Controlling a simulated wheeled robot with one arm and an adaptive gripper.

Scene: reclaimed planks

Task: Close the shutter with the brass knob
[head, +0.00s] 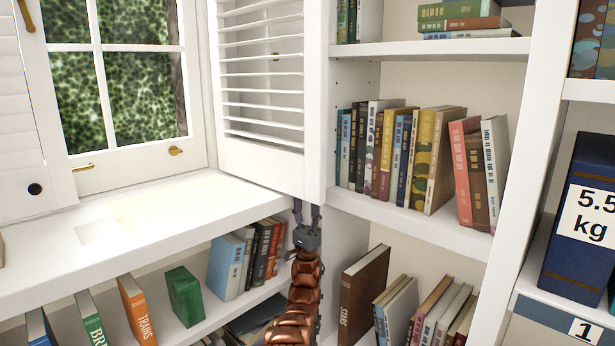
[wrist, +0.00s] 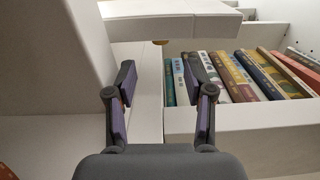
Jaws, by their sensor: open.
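The right-hand shutter (head: 262,120) is white and slatted and stands swung open beside the window, near the bookcase. In the wrist view a brass knob (wrist: 158,43) peeks out under a white edge, beyond the fingertips, mostly hidden. The left shutter (head: 18,130) is also open and has a black knob (head: 35,189). My gripper (head: 307,210) points up just below the right shutter's lower outer corner, its tips partly hidden there. In the wrist view my gripper (wrist: 163,78) is open and empty, with a white edge behind its fingers.
The white window sill (head: 150,225) lies left of my arm, with books on a shelf below. A bookcase upright (head: 345,235) stands close right of my gripper; books (head: 395,150) fill the shelves beyond. A brass catch (head: 176,151) sits on the window frame.

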